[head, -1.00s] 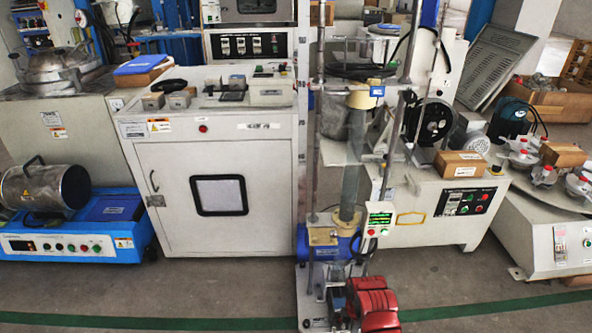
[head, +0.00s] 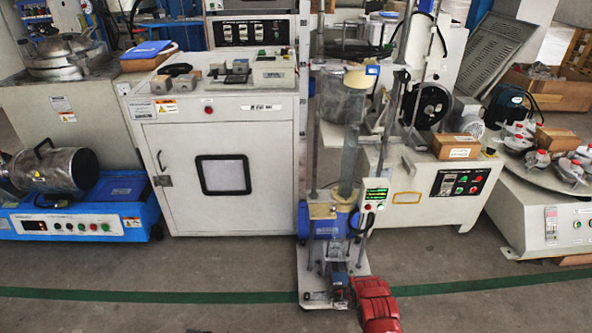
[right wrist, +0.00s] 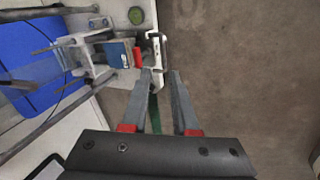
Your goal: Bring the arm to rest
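My right gripper (right wrist: 162,73) shows in the right wrist view. Its two grey fingers stand apart with floor and a strip of green line between them, so it is open and holds nothing. Its tips lie close to the edge of a white machine base, apart from or beside it; I cannot tell the exact distance. In the head view a red part of my right arm (head: 375,302) is at the bottom, just right of the tester's foot; the gripper itself is not clear there. My left arm and gripper are not in view.
A tall tester with a blue motor (head: 328,226) stands just ahead, its small blue block (right wrist: 119,52) near my right gripper. A white cabinet (head: 185,185) and a blue-based machine (head: 75,222) stand left. Grey floor (head: 170,270) is open in front.

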